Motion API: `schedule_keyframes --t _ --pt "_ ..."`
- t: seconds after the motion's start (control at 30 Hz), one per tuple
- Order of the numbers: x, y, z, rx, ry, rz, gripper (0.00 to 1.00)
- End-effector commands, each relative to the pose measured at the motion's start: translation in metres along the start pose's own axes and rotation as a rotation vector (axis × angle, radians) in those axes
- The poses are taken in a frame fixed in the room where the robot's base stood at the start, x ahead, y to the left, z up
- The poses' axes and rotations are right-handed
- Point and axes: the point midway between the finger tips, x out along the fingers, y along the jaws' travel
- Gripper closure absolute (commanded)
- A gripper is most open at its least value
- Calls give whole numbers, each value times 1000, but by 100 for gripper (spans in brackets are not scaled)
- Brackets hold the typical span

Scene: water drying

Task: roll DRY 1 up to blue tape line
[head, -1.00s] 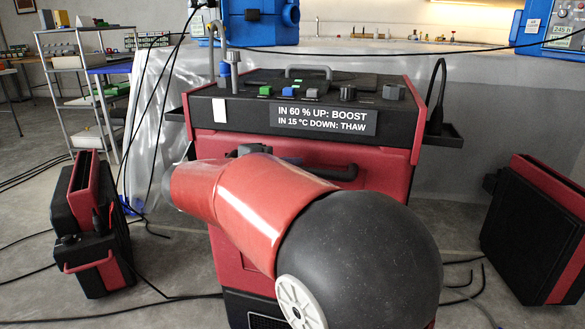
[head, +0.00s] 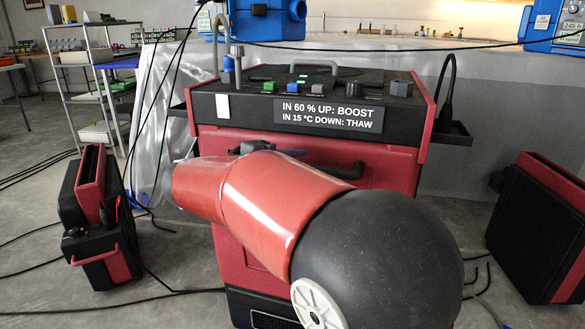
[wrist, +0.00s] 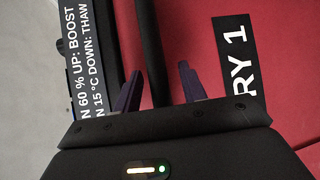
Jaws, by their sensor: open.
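DRY 1 is a red machine (head: 232,240) with a black top panel (head: 330,90) of knobs and coloured buttons, standing in the middle of the head view behind my arm. In the wrist view its red face (wrist: 285,110) carries a dark label (wrist: 236,55) of which "RY 1" shows. A black bar handle (wrist: 152,50) runs across that face. My gripper (wrist: 158,88) is open, its two fingers on either side of the handle's line; contact cannot be told. In the head view my arm mostly hides the gripper. I see no blue tape line.
A red and black case (head: 98,225) stands on the floor at left and a similar one (head: 540,230) at right. Black cables lie on the floor around the machine. A plastic-draped bench (head: 480,90) stands behind, and a shelf rack (head: 85,90) at back left.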

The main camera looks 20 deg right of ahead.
Motion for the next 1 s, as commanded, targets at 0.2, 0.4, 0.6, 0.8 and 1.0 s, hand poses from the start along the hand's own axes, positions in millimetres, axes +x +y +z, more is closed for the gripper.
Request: schedule_keyframes --t 0.2,0.4,0.6,0.8,1.0 --pt "-14 1 -1 0 3 1 59" --pt "-49 1 -1 0 4 1 59" --pt "-73 0 0 -1 2 0 59" --pt "-79 0 0 0 0 0 59" --pt "-78 0 0 0 0 0 59"
